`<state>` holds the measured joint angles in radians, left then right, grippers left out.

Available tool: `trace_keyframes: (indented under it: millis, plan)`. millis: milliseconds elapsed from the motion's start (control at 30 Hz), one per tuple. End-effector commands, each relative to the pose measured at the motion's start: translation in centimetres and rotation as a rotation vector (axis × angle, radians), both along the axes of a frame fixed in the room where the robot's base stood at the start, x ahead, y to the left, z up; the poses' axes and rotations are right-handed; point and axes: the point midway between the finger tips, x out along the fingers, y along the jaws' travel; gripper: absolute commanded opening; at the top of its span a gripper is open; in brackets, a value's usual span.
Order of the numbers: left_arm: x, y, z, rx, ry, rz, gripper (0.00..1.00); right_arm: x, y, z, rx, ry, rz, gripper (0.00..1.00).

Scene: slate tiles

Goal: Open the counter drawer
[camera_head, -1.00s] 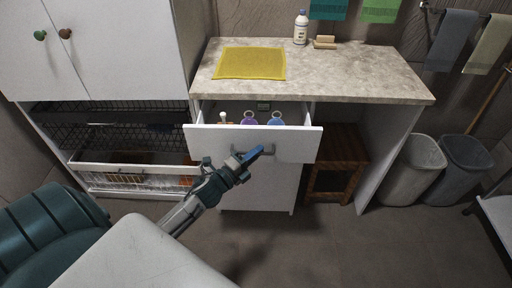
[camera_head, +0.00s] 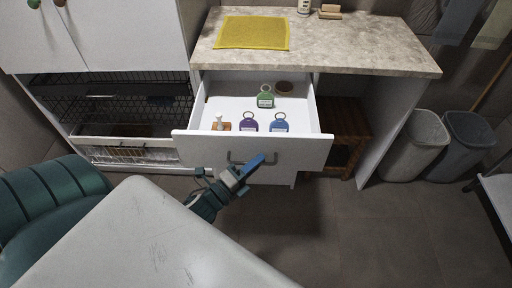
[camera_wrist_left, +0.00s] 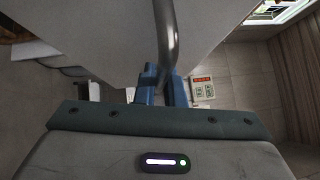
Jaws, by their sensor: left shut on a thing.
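The counter drawer (camera_head: 298,151) is white and stands pulled well out from under the counter. Its grey bar handle (camera_head: 238,157) is at the middle of the front. My left gripper (camera_head: 250,169) is at the handle; in the left wrist view its blue fingertips (camera_wrist_left: 163,88) are closed around the handle (camera_wrist_left: 165,38). Inside the drawer lie a purple tag (camera_head: 249,124), a blue tag (camera_head: 280,124), a green tag (camera_head: 265,98), a round brown item (camera_head: 284,87) and a small wooden item (camera_head: 220,125). My right gripper is not in view.
The stone-topped counter (camera_head: 370,45) carries a yellow cloth (camera_head: 252,33). A wooden stool (camera_head: 343,125) stands under it at the right, with two grey bins (camera_head: 412,145) beyond. A white cabinet with wire baskets (camera_head: 115,100) is at the left. Open tiled floor lies in front.

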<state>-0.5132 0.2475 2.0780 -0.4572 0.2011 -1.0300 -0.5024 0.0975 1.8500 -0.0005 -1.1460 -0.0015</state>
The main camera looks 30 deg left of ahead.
Motion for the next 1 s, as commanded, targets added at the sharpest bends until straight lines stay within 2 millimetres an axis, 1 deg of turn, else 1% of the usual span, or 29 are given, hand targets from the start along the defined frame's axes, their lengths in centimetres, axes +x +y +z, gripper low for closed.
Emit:
trace_keyframes:
  millis: [167, 467, 500, 600, 867, 1000]
  plan:
    - [-0.35, -0.2, -0.11, 0.001, 0.002, 0.0, 0.0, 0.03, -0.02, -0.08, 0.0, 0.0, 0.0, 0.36]
    - [-0.34, -0.19, -0.12, 0.001, 0.002, 0.0, 0.0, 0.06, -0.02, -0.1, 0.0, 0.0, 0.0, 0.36]
    - [-0.34, -0.19, -0.12, 0.001, 0.002, 0.0, 0.13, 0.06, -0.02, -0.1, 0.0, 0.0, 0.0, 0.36]
    - [-0.34, -0.19, -0.1, 0.001, 0.002, 0.0, 0.3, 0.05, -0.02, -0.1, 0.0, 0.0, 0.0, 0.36]
    - [-0.33, -0.2, -0.06, 0.001, 0.001, 0.0, 0.3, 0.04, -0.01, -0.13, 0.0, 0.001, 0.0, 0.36]
    - [-0.65, -0.1, -0.19, 0.001, 0.0, -0.001, 0.3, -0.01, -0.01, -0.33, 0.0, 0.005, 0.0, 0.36]
